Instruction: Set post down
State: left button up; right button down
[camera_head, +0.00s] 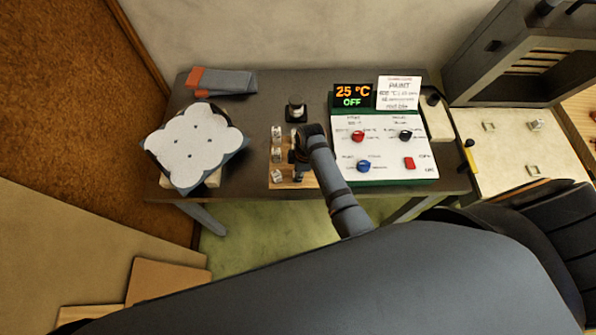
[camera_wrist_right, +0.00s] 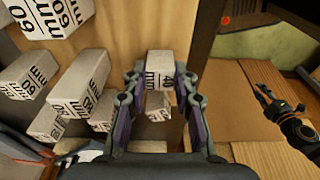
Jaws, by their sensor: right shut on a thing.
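My right gripper (camera_wrist_right: 161,88) is shut on a white square post (camera_wrist_right: 159,68) marked "40 mm" in the right wrist view. Several other white posts (camera_wrist_right: 88,88), with markings such as "60 mm", are to its left, against a wooden board (camera_wrist_right: 120,35). In the head view, my right gripper (camera_head: 299,165) is over the small wooden rack (camera_head: 308,183), beside a column of white posts (camera_head: 277,155). The held post is hidden there. A dark gripper with an orange ring, apparently my left (camera_wrist_right: 264,95), shows at the right of the wrist view; its jaw state is unclear.
An oven-like box (camera_head: 525,60) is at right.

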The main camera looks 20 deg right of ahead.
jog(key=shift+f, duration=0.1)
jog(key=c, duration=1.3)
grip_release()
jog(key=shift+o, duration=1.2)
pick_arm(q)
jog(key=shift+s+f, duration=0.1)
jog(key=shift+s, duration=0.25)
notch_tip(320, 180, down, 3)
jog(key=b, duration=0.2)
jog(key=shift+b, duration=0.4)
pick_arm(e)
notch_tip(320, 180, up, 12)
jog(key=d, duration=0.1)
jog(key=shift+s+d, duration=0.25)
jog(key=shift+d, duration=0.1)
